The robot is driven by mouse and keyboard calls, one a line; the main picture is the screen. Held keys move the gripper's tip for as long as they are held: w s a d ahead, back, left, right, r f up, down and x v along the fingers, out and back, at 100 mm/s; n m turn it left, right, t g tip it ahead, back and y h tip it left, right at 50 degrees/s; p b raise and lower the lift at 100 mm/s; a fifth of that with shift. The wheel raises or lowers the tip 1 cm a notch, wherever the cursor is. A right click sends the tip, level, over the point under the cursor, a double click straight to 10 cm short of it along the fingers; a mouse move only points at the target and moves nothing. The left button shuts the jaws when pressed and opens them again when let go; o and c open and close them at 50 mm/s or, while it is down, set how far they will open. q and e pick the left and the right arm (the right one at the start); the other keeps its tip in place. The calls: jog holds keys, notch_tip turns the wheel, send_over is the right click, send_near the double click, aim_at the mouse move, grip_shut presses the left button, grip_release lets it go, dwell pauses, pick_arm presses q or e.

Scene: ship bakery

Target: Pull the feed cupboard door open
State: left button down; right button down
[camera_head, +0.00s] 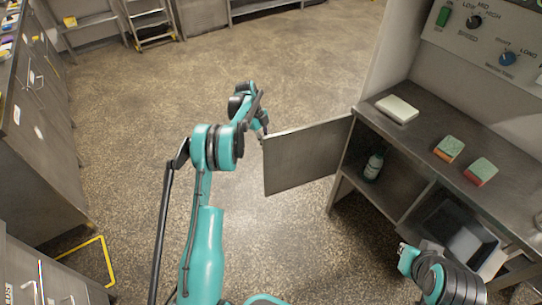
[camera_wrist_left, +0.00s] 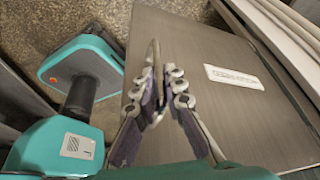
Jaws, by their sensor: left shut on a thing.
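The feed cupboard door (camera_head: 305,157) is a flat grey metal panel standing swung out from the cupboard (camera_head: 338,190), with the inside showing. In the left wrist view the door (camera_wrist_left: 235,125) fills much of the picture and bears a white label (camera_wrist_left: 233,77). My left gripper (camera_wrist_left: 163,75) is shut on the thin upright door handle (camera_wrist_left: 156,52). In the head view my left gripper (camera_head: 262,128) is at the door's free edge, partly hidden by its own arm. Part of my right arm shows at the lower right; its fingers are not visible.
The open cupboard holds a bottle (camera_head: 373,166). On the counter above lie a white block (camera_head: 397,109) and two sponges (camera_head: 449,148) (camera_head: 481,171). A dark bin (camera_head: 465,240) stands lower right. Drawer units (camera_head: 35,110) line the left. The floor (camera_head: 300,70) beyond the door is clear.

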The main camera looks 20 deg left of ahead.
pick_arm(q)
jog(key=shift+w+a, duration=0.85)
jog(key=shift+a, duration=0.05)
jog(key=c, duration=1.6)
grip_release()
jog(key=shift+w, duration=0.1)
jog(key=v, duration=1.2)
jog(key=shift+d, duration=0.1)
